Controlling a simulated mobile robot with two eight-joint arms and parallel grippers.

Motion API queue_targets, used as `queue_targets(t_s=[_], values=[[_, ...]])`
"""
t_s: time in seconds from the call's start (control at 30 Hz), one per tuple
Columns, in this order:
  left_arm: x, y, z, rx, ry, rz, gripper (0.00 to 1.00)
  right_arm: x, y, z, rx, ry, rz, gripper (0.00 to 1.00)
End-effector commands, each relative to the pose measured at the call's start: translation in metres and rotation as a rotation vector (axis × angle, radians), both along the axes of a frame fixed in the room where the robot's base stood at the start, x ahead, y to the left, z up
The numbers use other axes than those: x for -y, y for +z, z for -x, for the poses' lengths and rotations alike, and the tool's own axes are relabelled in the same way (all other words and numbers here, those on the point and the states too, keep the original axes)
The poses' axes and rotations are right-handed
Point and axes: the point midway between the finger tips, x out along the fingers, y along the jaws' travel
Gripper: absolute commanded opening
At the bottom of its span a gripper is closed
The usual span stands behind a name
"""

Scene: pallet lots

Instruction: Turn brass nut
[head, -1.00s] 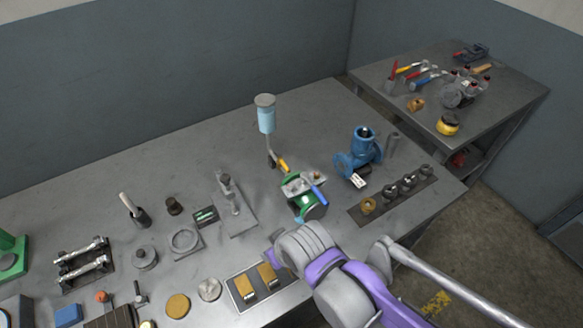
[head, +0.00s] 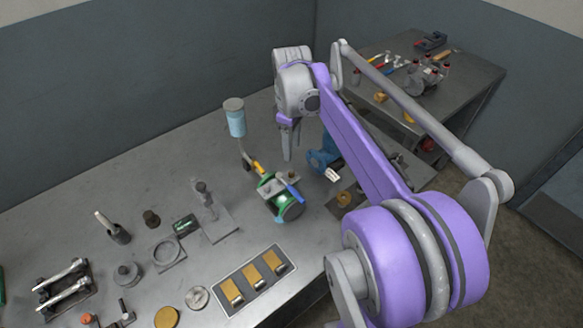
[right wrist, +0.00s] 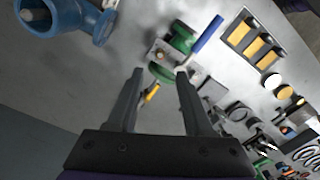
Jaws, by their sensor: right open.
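A small brass nut-like piece (head: 344,198) shows in the head view at the left end of a dark strip, just left of my right arm. I cannot tell its exact shape. My right gripper (head: 287,150) is above the bench, behind the green valve (head: 280,201), pointing down. In the right wrist view its two fingers (right wrist: 160,72) are apart with nothing held. The green valve (right wrist: 172,50), with its blue and yellow handles, lies beyond the fingertips there. The brass piece cannot be made out in the wrist view. My left gripper is out of view.
A blue flanged valve (head: 322,155) stands right of the gripper, partly hidden by my arm; it also shows in the wrist view (right wrist: 62,18). A light-blue cylinder (head: 235,120) stands left. A tray of brass blocks (head: 228,306) lies at the front edge.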

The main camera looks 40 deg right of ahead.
Motion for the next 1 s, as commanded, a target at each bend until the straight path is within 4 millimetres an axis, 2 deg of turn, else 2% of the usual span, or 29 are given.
queue_targets(t_s=[0.3,0.5,0.9,1.0], values=[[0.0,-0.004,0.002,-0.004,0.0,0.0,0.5,-0.001,-0.061,0.0,0.001,0.001,0.001,0.51],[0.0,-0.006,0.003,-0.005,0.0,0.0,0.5,-0.001,-0.086,0.0,0.001,0.0,0.001,0.51],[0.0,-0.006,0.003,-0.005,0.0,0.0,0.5,-0.001,-0.094,0.0,0.002,0.0,0.002,0.51],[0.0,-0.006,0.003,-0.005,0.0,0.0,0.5,-0.001,-0.093,0.0,0.002,-0.001,0.002,0.33]])
